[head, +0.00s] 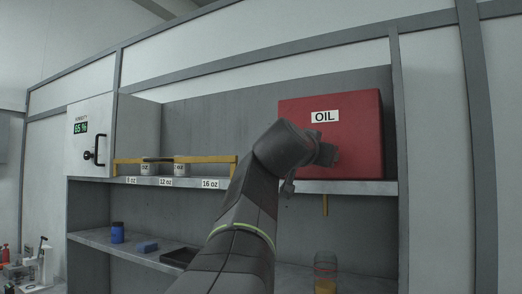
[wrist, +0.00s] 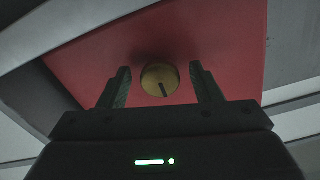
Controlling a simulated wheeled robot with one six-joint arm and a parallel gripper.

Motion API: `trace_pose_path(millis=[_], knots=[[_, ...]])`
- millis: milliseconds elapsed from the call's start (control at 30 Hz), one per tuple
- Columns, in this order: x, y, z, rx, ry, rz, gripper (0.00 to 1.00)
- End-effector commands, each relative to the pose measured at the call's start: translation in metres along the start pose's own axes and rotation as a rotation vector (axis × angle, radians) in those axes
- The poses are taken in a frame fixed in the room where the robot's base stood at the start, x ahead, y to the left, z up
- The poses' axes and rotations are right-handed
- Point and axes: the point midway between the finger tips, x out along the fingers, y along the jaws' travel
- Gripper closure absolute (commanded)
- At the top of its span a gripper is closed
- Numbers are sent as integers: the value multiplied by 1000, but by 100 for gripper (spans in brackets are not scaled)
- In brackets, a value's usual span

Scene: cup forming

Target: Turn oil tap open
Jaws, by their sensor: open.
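A red box labelled OIL (head: 359,135) stands on the upper shelf at the right in the head view. In the wrist view its red face (wrist: 215,45) fills the upper part. A round brass-coloured tap knob (wrist: 159,79) with a dark line pointing down is on that face. My gripper (wrist: 160,80) is open, with one finger on each side of the knob and gaps visible on both sides. In the head view my arm and gripper (head: 322,155) reach up to the front of the box and hide the knob. A thin yellow spout (head: 325,205) hangs below the shelf.
A jar (head: 325,272) stands on the lower shelf under the spout.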

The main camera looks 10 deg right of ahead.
Motion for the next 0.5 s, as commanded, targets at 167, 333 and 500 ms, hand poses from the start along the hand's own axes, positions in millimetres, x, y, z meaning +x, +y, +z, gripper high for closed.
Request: trace_pose_path(millis=[167,333,500], knots=[[1,0,0,0,0,0,41],[0,0,0,1,0,0,59],[0,0,0,1,0,0,86]])
